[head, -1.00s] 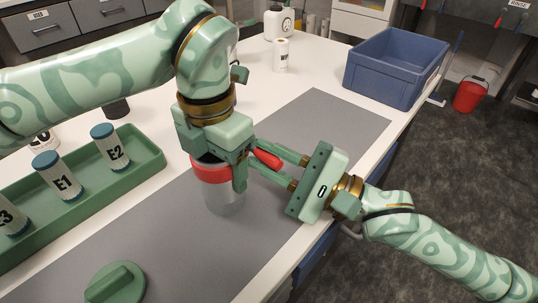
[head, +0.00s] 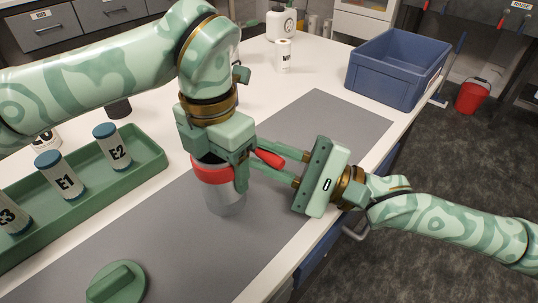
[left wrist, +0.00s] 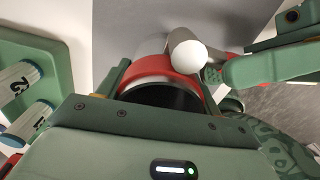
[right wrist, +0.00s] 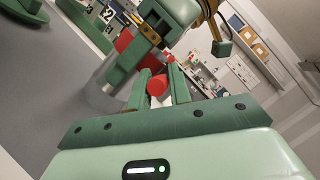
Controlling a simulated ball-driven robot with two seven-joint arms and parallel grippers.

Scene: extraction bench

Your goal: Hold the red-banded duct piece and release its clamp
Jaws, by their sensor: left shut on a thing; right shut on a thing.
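The duct piece (head: 224,198) is a grey cylinder with a red band (head: 211,174) near its top, upright over the grey mat. My left gripper (head: 221,170) comes down from above and is shut on it at the band. The left wrist view shows the red band (left wrist: 178,74) and a dark opening between the fingers. A red clamp lever (head: 269,158) sticks out on the right of the duct piece. My right gripper (head: 262,157) reaches in from the right and is shut on this lever, which also shows in the right wrist view (right wrist: 157,85). The far left finger is hidden.
A green tray (head: 145,158) with several labelled, blue-capped vials lies left. A green round piece with a handle (head: 116,284) lies at the front of the mat (head: 325,120). A blue crate (head: 395,75) stands back right. The mat behind the grippers is clear.

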